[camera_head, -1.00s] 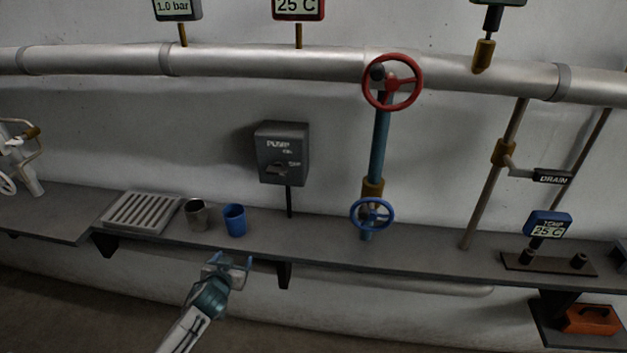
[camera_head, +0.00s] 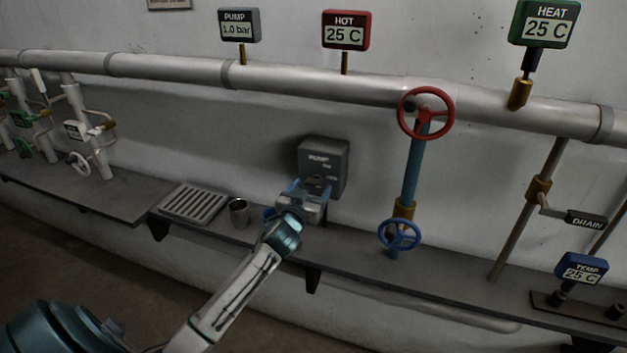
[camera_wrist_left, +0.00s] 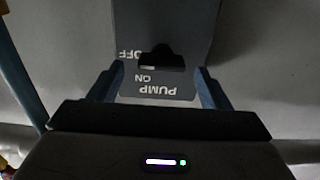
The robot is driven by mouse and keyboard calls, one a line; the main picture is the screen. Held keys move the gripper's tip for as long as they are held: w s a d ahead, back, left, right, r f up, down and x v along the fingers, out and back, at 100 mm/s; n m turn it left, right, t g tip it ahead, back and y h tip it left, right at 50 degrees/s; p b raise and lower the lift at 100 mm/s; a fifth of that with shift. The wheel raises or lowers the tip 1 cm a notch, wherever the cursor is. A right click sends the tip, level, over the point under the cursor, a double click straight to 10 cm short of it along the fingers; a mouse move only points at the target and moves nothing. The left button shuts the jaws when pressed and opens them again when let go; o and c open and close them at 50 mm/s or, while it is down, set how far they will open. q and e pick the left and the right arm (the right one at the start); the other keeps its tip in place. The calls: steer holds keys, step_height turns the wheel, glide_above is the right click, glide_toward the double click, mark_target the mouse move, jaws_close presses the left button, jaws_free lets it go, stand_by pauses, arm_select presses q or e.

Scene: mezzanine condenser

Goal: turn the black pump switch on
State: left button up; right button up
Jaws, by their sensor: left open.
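The grey pump box (camera_head: 338,157) is on the wall above the shelf, right of the metal cup. My left gripper (camera_head: 310,188) is in front of its lower part, open, its blue fingers toward the box. In the left wrist view the box face (camera_wrist_left: 185,88) appears upside down with PUMP, ON and OFF labels. The black switch (camera_wrist_left: 161,58) lies close to the OFF label, between and slightly beyond the fingers of my gripper (camera_wrist_left: 157,80). No contact with the switch can be made out. My right gripper is not in view.
A metal cup (camera_head: 239,212) and a grated tray (camera_head: 193,204) stand on the shelf (camera_head: 110,195) to the left. A blue handwheel (camera_head: 398,235) and red handwheel (camera_head: 426,113) are to the right. The pump gauge (camera_head: 239,25) reads 1.0 bar.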

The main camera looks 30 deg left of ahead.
arm_select(q)
steer(key=shift+x, duration=1)
steer(key=shift+a, duration=0.1)
